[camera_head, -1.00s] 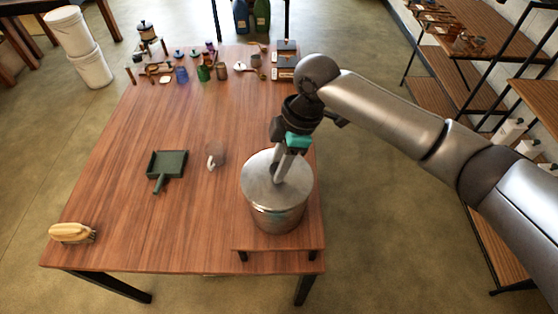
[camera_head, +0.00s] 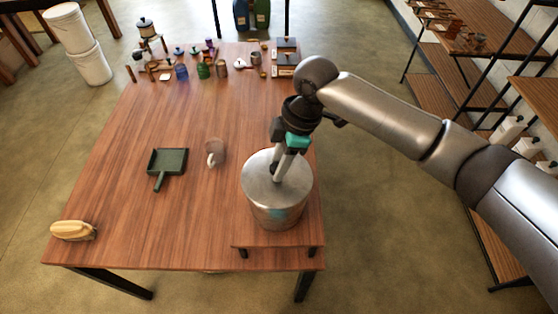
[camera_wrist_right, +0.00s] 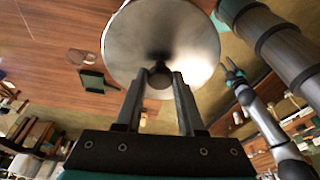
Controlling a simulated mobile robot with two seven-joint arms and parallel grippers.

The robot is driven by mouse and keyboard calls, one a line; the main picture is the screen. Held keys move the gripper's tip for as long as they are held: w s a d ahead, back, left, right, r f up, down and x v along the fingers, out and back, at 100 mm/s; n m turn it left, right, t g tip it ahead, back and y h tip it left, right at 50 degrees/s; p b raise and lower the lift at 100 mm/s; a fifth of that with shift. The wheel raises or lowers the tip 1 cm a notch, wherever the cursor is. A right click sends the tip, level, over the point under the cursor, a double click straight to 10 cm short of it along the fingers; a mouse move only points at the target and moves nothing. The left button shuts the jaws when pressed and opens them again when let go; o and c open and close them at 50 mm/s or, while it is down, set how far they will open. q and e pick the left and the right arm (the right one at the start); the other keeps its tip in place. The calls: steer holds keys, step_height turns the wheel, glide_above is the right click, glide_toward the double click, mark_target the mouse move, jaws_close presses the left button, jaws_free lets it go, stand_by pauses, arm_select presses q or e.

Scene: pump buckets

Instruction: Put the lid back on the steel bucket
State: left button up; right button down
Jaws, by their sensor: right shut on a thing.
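The steel bucket (camera_head: 277,215) stands upright on a low wooden stand at the table's front right. The round steel lid (camera_head: 262,172) lies over the bucket's top and looks roughly level; I cannot tell whether it is fully seated. My right gripper (camera_head: 279,178) comes down from above and is shut on the knob at the lid's middle. In the right wrist view the two fingers (camera_wrist_right: 160,82) close around the dark knob, with the shiny lid (camera_wrist_right: 190,40) behind it. The lid hides the inside of the bucket.
A clear mug (camera_head: 215,151) stands left of the bucket, and a dark green dustpan (camera_head: 167,162) lies beyond it. A brush (camera_head: 72,231) lies at the front left corner. Several jars and tools line the table's back.

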steer(key=shift+c, duration=2.2)
jaws_free()
steer(key=shift+o, duration=0.4)
steer(key=o, duration=0.4)
steer(key=shift+c, duration=0.2)
step_height(320, 180, up, 3)
steer(key=p, duration=0.3)
steer(key=shift+f, duration=0.15)
steer(key=shift+r, duration=2.15)
